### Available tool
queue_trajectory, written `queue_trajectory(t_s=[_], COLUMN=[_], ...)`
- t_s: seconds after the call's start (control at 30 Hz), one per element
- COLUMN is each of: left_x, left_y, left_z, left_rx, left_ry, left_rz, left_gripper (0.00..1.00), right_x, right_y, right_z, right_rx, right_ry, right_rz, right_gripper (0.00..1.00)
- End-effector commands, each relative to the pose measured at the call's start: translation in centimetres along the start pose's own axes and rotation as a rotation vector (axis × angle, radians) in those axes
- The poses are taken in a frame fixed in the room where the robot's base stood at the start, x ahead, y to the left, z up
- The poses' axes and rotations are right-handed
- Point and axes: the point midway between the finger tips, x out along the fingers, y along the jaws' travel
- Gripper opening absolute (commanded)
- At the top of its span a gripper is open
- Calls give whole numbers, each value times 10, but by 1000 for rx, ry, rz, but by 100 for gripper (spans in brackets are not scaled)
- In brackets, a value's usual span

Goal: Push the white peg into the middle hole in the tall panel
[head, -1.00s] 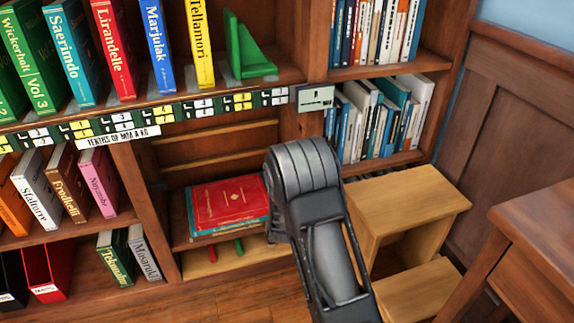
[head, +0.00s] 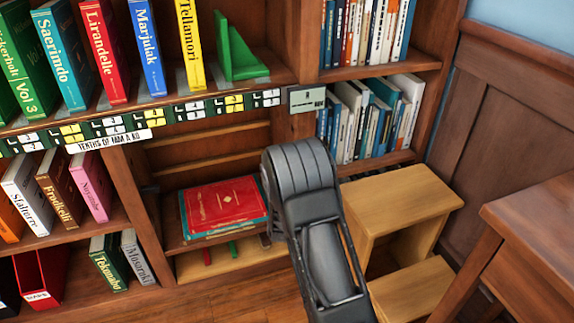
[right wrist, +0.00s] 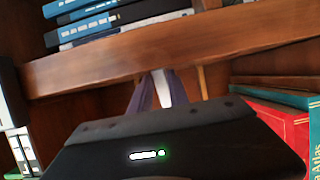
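My right arm covers the middle of the head view, and its gripper is hidden there behind the arm. In the right wrist view the dark gripper housing fills the bottom. Beyond it, two purplish shapes, apparently the fingers of my right gripper (right wrist: 162,92), stand either side of a narrow white piece (right wrist: 162,88). I cannot tell whether this is the white peg or whether the fingers grip it. The tall panel and its middle hole cannot be made out in either view. My left gripper is not in view.
A wood shelf edge (right wrist: 190,52) crosses above the gripper in the right wrist view. A red book (head: 224,205) lies in the lower bay. A step stool (head: 405,200) and a desk (head: 535,235) stand at the right. A green bookend (head: 240,62) stands on the upper shelf.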

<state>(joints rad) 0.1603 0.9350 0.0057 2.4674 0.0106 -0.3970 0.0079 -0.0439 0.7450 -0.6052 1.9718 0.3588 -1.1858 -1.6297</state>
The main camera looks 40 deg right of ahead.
Motion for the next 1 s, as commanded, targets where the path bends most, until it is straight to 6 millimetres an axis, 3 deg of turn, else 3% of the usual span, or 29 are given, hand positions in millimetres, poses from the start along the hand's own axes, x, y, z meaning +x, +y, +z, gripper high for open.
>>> queue_trajectory(t_s=[0.2, 0.57, 0.77, 1.0], left_x=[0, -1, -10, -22], left_y=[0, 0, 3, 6], left_z=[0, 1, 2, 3], left_rx=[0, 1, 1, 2], left_ry=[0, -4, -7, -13], left_rz=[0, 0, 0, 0], left_gripper=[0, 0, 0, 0], right_x=[2, 3, -18, -59], right_y=[4, 7, 6, 2], right_z=[5, 7, 6, 1], right_rx=[0, 1, -2, -3], right_ry=[-11, -15, -13, -3], right_rz=[10, 17, 10, 0], right_gripper=[42, 42, 42, 42])
